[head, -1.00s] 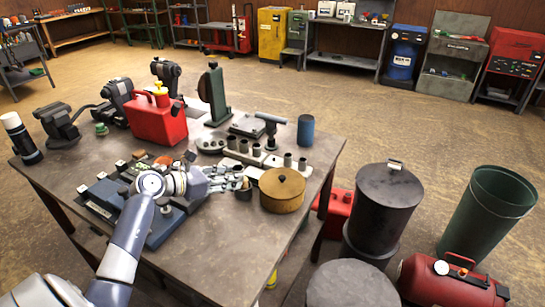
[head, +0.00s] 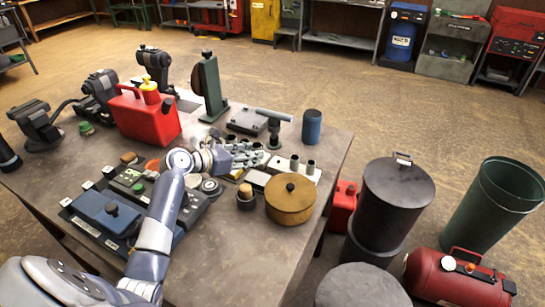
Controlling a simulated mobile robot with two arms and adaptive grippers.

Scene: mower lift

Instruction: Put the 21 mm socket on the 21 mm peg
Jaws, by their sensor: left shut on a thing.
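The socket rail (head: 316,176), a pale strip with upright pegs, lies right of the table's middle. Two dark-topped metal cylinders (head: 294,162) stand at its right end; I cannot tell sockets from bare pegs or read any size marks. My left gripper (head: 262,157) is over the rail's left part and hides it. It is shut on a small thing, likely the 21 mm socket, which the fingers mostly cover. I cannot tell whether that thing touches a peg. My right gripper is not in view.
A round tan tin (head: 289,205) and a cork-topped jar (head: 246,198) stand close in front of the rail. A T-handled tool (head: 273,126) and a blue cylinder (head: 312,127) stand behind it. A red jerrycan (head: 145,118) is to the left. The table's front right is bare.

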